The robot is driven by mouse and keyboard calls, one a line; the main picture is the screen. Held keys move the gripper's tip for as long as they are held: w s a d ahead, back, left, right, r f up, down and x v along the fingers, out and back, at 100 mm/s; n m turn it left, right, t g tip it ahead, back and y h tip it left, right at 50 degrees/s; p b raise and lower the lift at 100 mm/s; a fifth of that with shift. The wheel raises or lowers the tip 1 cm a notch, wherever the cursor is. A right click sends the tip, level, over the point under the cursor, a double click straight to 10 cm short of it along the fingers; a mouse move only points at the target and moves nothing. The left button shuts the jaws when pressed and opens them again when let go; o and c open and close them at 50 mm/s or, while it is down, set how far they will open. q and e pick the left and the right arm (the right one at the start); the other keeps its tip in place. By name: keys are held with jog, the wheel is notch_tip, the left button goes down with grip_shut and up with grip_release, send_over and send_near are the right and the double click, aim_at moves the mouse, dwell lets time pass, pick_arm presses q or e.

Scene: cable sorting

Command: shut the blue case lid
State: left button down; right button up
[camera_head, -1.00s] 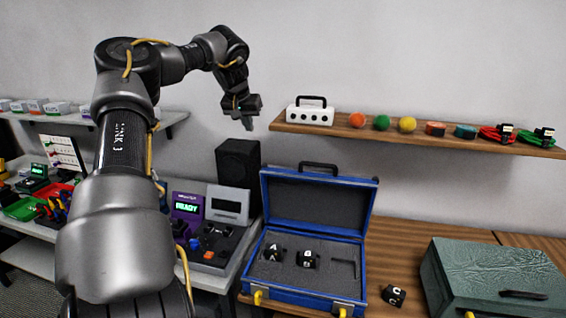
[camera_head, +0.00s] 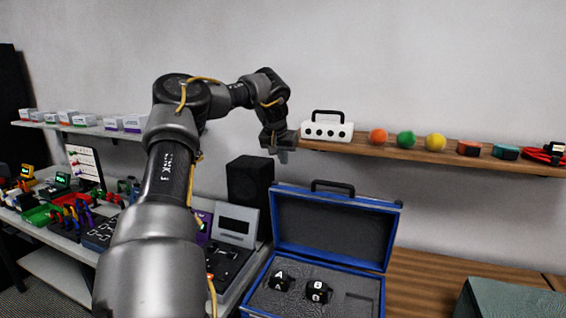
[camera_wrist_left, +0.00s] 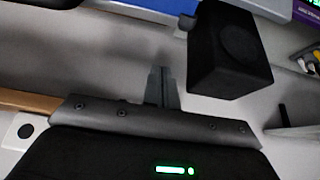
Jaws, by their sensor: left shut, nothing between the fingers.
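The blue case (camera_head: 262,284) stands open on the wooden table, with its lid (camera_head: 335,231) upright at the back and a black handle on the lid's top edge. Two black blocks marked A (camera_head: 280,280) and B (camera_head: 318,291) sit in its grey foam, and the foam's right-hand slot is empty. My left gripper (camera_head: 282,155) is shut and empty, above and behind the lid's left top corner, near the wall. In the left wrist view its fingers (camera_wrist_left: 161,88) are together, beside the black speaker. My right gripper is not in view.
A black speaker (camera_head: 250,184) stands left of the lid. A wooden shelf (camera_head: 357,151) with a white box (camera_head: 327,131) and coloured balls runs close to my left gripper. A green case (camera_head: 510,300) is at lower right. Bare table (camera_head: 425,270) lies between the cases.

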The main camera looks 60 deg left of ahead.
pick_arm(q)
notch_tip(320, 180, down, 8)
jog(key=p, duration=0.5)
jog(key=shift+w+r, duration=0.15)
jog(key=shift+r, duration=0.05)
jog(key=shift+f, duration=0.1)
